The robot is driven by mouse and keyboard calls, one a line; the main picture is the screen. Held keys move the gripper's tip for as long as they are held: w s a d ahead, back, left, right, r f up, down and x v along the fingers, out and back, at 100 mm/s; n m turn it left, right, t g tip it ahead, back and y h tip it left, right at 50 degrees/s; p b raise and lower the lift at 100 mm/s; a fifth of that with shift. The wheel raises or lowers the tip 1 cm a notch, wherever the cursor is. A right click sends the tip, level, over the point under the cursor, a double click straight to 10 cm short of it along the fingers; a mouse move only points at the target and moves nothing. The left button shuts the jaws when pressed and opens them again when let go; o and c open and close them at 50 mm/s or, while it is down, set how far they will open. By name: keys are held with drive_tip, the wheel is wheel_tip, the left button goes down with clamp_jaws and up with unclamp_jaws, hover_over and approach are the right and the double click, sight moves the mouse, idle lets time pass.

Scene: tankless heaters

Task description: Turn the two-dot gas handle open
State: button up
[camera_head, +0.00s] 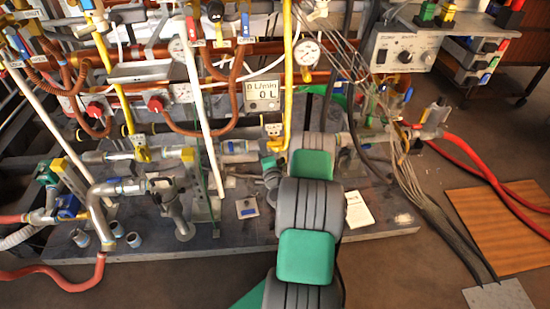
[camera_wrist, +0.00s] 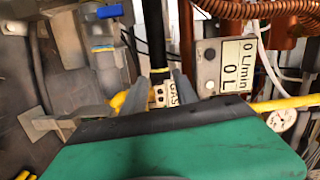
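A small pale tag with two dark dots and the letters GAS (camera_wrist: 164,96) shows between my gripper's fingers in the wrist view. A small tag by the foot of the yellow pipe (camera_head: 288,80) shows in the head view (camera_head: 272,129), too small to read. My gripper (camera_wrist: 171,76) has its two grey fingers apart, one on each side of the tag. Yellow pipe shows at right in the wrist view (camera_wrist: 288,103), and a yellow piece (camera_wrist: 118,101) shows left of the fingers. I cannot make out the handle itself or whether the fingers touch it. My arm hides part of this area in the head view.
A flow meter reading 0 L (camera_head: 262,93) is close by; it also shows right of the fingers in the wrist view (camera_wrist: 225,68). Copper pipes, a gauge (camera_head: 306,52) and loose grey cables (camera_head: 385,125) crowd the area.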

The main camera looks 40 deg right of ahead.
sight(275, 144)
drive_tip(key=s+d+f+m+g+h, duration=0.1)
drive_tip(key=s+d+f+m+h, duration=0.15)
drive_tip(key=s+d+f, duration=0.2)
drive_tip(key=shift+m, duration=0.25)
drive_tip(key=shift+w+a+x, duration=0.1)
drive_tip(key=shift+a+x, duration=0.05)
drive_tip(key=shift+x, duration=1.05)
drive_tip(key=shift+w+a+x, duration=0.1)
drive_tip(key=shift+x, duration=1.15)
drive_tip(key=shift+w+a+x, duration=0.1)
drive_tip(key=shift+a+x, duration=0.05)
drive_tip(key=shift+x, duration=1.05)
clamp_jaws()
